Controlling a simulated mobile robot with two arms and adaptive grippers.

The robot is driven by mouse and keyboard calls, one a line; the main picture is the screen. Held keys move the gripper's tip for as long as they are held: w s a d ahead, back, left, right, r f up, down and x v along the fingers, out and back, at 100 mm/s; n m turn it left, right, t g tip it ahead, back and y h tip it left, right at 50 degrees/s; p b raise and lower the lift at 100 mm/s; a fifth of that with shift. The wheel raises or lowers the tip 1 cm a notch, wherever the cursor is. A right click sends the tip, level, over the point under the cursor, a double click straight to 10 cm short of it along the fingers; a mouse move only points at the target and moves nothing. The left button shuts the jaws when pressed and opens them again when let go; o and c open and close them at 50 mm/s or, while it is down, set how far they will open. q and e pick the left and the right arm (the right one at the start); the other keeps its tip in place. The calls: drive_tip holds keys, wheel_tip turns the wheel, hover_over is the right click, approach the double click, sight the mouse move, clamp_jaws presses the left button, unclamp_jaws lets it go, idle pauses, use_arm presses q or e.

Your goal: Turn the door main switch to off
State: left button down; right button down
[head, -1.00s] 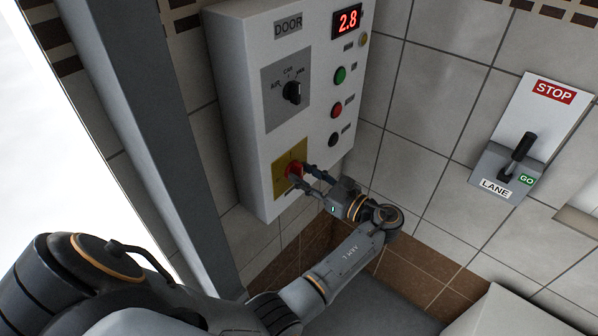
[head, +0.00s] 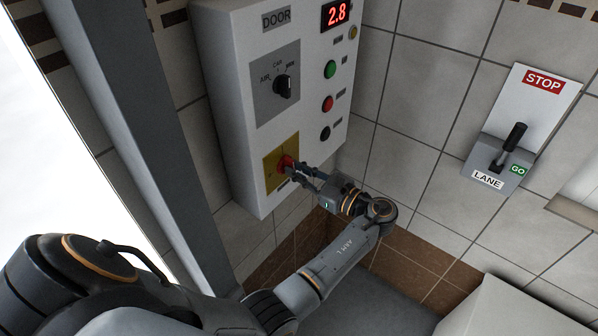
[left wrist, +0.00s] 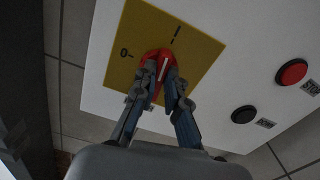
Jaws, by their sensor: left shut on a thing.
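The door main switch is a red rotary knob (head: 285,161) on a yellow plate (head: 270,184), low on the white DOOR panel (head: 228,105). My left gripper (head: 291,169) is shut on the knob from the front. In the left wrist view, the two fingers (left wrist: 165,86) hold the red knob (left wrist: 152,56) from either side. The yellow plate (left wrist: 201,53) carries a "0" mark at left and an "I" mark at upper right. The knob's white line is slightly tilted and lies nearer the "I" direction than the "0". The fingers hide part of the knob. My right gripper is not in view.
Above the switch are a black selector (head: 283,86) and, to its right, green (head: 330,69), red (head: 327,103) and black (head: 325,133) buttons. A 2.8 display (head: 336,13) is at top. A LANE lever (head: 514,138) is on the tiled wall at right.

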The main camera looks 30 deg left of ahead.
use_arm(q)
drive_tip(key=shift+s+a+f+n+b, duration=0.1)
drive_tip(key=shift+s+f+n+b, duration=0.05)
drive_tip(key=shift+n+b, duration=3.7)
drive_tip(key=shift+s+f+n+b, duration=0.1)
drive_tip(key=shift+n+b, duration=3.15)
drive_tip(key=shift+n, duration=1.1)
drive_tip(key=c, duration=1.4)
unclamp_jaws()
drive_tip(key=shift+a, duration=0.1)
